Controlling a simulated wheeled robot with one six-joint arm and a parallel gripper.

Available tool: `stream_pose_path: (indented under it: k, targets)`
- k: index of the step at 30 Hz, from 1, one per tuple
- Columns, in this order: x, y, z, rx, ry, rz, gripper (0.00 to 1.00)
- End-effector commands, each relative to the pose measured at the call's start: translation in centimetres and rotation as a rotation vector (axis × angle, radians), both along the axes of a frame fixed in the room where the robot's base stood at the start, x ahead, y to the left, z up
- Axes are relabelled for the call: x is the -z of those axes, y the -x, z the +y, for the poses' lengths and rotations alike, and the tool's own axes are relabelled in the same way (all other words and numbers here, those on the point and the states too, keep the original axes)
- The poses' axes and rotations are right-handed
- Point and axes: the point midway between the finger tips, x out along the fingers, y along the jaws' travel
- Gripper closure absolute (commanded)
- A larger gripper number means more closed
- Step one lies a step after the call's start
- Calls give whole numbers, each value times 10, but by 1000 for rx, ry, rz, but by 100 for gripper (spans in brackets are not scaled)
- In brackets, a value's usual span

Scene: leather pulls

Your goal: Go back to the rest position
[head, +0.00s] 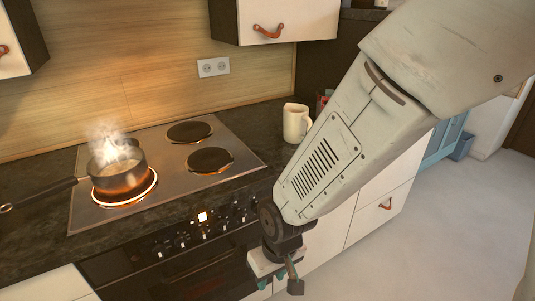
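My gripper (292,274) hangs at the end of my arm in the lower middle of the head view, in front of the lower cabinets and right of the oven front. It is small and partly turned away, so whether its fingers are open or shut is unclear. I see nothing clearly held in it. My arm comes in from the upper right and covers part of the counter and the drawer fronts.
A steaming pot (117,166) sits on a glowing burner of the stovetop (160,150), its handle pointing left. A cream mug (296,123) stands on the dark counter (270,115). White drawers with leather pulls (386,204) lie below. The floor (450,235) at right is clear.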

Motion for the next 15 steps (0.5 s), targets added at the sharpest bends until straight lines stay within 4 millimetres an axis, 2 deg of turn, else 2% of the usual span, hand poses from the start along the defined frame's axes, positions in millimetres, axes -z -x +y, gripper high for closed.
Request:
stream_pose_path:
  k: [1,6,15]
  targets:
    - [-22,1,-19,23,13,27,66]
    - [-84,19,-83,88,74,119,66]
    - [-174,68,-186,262,135,174,66]
